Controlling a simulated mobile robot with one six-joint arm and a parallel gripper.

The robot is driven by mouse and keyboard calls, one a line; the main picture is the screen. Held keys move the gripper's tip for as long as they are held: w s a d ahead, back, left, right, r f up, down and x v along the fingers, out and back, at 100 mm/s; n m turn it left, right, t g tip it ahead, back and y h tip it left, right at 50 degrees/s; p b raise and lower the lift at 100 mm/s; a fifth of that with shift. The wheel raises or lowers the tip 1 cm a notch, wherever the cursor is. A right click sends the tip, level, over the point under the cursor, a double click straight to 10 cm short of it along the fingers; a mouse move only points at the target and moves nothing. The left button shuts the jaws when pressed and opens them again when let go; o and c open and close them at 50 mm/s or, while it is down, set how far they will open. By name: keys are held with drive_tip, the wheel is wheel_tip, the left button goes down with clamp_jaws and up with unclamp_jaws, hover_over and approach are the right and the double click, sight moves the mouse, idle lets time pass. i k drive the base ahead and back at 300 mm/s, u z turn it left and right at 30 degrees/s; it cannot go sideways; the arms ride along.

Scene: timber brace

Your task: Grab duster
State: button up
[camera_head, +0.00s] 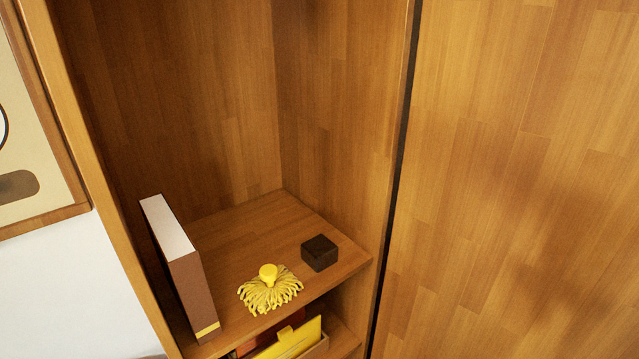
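The duster (270,289) is yellow, with a round knob on top and a skirt of stringy strands. It sits upright on the wooden shelf (245,228), close to the front edge. Nothing touches it that I can see. My gripper is not in view.
A brown and white book or box (182,268) stands upright left of the duster. A small dark block (320,252) lies to its right. Yellow items (290,341) sit on the shelf below. Wooden walls enclose the shelf, and a large wood panel (520,180) fills the right.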

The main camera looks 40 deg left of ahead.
sight(273, 285)
drive_tip(key=z, duration=0.1)
drive_tip(key=k, duration=1)
drive_tip(key=u, duration=1.2)
drive_tip(key=k, duration=0.25)
drive_tip(key=u, duration=0.5)
